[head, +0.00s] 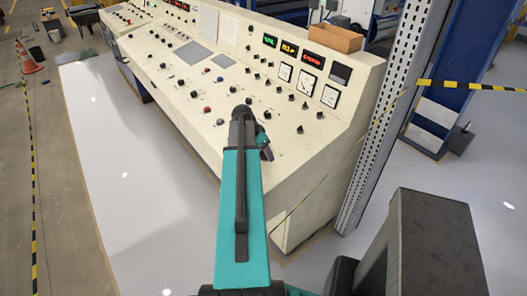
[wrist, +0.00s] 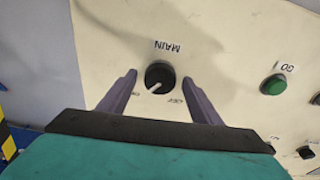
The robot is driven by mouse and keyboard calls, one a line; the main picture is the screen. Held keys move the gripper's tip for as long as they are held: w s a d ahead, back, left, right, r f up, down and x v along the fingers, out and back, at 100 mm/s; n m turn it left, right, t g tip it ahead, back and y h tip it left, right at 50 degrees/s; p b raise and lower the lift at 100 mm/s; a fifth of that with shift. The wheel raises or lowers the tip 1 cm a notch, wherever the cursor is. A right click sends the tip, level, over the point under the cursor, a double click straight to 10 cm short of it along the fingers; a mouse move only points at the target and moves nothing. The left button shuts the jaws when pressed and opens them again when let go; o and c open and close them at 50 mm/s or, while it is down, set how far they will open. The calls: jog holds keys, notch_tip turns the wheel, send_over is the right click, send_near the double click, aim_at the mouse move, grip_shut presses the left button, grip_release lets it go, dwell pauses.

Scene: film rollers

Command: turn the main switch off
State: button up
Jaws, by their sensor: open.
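The main switch (wrist: 159,77) is a round black knob with a pale pointer line, in the middle of the wrist view. A label reading MAIN, upside down in this view, sits by it, with smaller labels at its lower left and lower right. The pointer aims at the lower left label, whose text is hard to read. My gripper (wrist: 159,88) is open, with one purple finger on each side of the knob and nothing held; contact with the knob cannot be told.
The cream control console (head: 165,90) carries many knobs, dials and lit displays. A green button (wrist: 274,85) marked GO lies right of the switch in the wrist view. A perforated metal post (head: 385,110) stands right of my arm, with yellow-black tape (head: 470,86) strung beside it.

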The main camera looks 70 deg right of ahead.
jog(key=c, duration=1)
jog(key=shift+c, duration=0.2)
jog(key=shift+f+n, duration=0.1)
jog(key=shift+n, duration=0.2)
jog(key=shift+s+n+t+b, duration=0.1)
jog(key=shift+n+t+b, duration=0.2)
jog(key=shift+n+b, duration=0.75)
jog(key=n+b, duration=0.1)
jog(key=n, duration=0.3)
jog(key=shift+t, duration=0.3)
jog(key=n, duration=0.3)
jog(key=shift+n, duration=0.25)
jog(key=shift+n+t+b, duration=0.35)
jog(key=shift+n+t, duration=0.15)
jog(key=shift+n, duration=1.4)
